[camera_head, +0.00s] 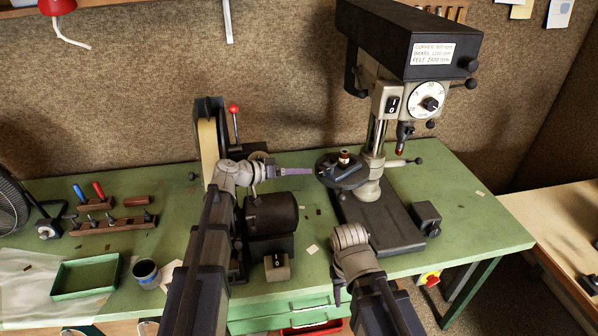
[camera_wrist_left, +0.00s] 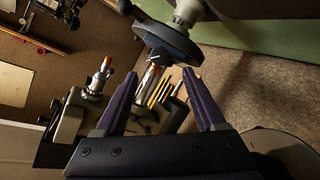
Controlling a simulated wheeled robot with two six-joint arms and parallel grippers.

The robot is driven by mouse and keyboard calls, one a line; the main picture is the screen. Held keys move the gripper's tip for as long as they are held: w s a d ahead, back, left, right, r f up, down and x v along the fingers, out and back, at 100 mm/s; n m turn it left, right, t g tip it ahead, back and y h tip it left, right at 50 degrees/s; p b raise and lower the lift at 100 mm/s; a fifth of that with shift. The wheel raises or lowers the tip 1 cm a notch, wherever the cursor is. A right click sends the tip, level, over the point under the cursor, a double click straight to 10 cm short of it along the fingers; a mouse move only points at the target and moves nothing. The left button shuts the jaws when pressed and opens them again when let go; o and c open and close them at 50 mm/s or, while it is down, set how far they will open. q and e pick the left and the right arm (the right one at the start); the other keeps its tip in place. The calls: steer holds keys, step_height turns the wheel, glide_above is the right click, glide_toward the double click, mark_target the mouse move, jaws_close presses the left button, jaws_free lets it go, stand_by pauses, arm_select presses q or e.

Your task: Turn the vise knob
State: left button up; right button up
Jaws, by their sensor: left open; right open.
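A dark round table (camera_head: 335,177) on the drill press carries a small brass-and-red piece (camera_head: 343,157). A pale bar with a dark ball knob (camera_head: 419,161) sticks out to its right; I cannot tell whether this is the vise knob. My left gripper (camera_head: 311,170) is open and empty, its purple fingers pointing right at the round table's left side, apart from it. In the left wrist view the fingers (camera_wrist_left: 160,82) are spread, with the round table (camera_wrist_left: 185,45) beyond them. My right gripper (camera_head: 338,291) is low in front of the press; its fingers are mostly hidden.
The drill press (camera_head: 408,42) stands at the back right, with a dark block (camera_head: 427,214) beside its base. A belt grinder (camera_head: 208,150) and motor (camera_head: 271,214) stand by my left arm. A green tray (camera_head: 87,276) and a cup (camera_head: 146,273) are at the left. The right bench end is mostly clear.

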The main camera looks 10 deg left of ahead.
mark_target(320, 172)
arm_select(q)
steer(key=w+d+f+m+y, duration=0.1)
steer(key=d, duration=0.1)
steer(key=w+d+m+t+y+b, duration=0.1)
steer(key=d+m, duration=0.1)
steer(key=w+d+f+m+t, duration=0.1)
steer(key=w+d, duration=0.1)
steer(key=shift+d+f+m+y, duration=0.1)
steer(key=shift+f+m+y, duration=0.2)
steer(key=shift+m+y, duration=0.1)
stand_by(0.5)
steer(key=shift+c, duration=0.3)
jaws_close()
